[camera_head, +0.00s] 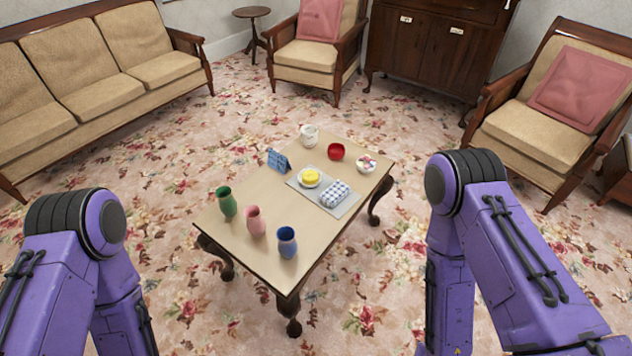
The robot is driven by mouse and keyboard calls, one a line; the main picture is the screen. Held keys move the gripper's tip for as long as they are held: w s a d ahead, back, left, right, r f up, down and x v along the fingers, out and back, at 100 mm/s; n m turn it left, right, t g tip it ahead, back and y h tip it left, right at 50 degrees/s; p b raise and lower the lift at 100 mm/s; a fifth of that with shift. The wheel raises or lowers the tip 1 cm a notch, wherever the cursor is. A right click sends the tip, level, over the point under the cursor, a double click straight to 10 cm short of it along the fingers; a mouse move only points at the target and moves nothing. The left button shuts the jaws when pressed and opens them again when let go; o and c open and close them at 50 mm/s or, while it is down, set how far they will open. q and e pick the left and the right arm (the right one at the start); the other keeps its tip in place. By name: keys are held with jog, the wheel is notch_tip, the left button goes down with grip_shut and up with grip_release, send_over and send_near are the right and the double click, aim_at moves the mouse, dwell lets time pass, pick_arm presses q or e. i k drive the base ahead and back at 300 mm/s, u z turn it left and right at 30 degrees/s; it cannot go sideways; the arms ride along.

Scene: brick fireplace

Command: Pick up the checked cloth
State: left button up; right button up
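The checked cloth (336,194), white and dark blue and bundled or folded, lies on a grey mat (342,210) on the low wooden table (256,197). A yellow round item (309,176) on a plate is just left of it on the same mat. My purple arms come in at the left and right edges, on this side of the table. Both grippers are out of the picture, and nothing of mine touches the cloth.
Green (227,203), pink (255,221) and blue (287,242) vases stand along the table's near left end. A blue calendar-like stand (278,160), white jug (309,135), red bowl (336,151) and filled white bowl (366,164) stand farther back. Sofa (95,65) and armchairs surround open carpet.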

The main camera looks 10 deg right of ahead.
aim_at(338, 190)
jog(key=u, duration=2.15)
jog(key=i, duration=1.3)
jog(key=z, duration=2.65)
jog(key=i, duration=0.5)
jog(key=u, duration=0.05)
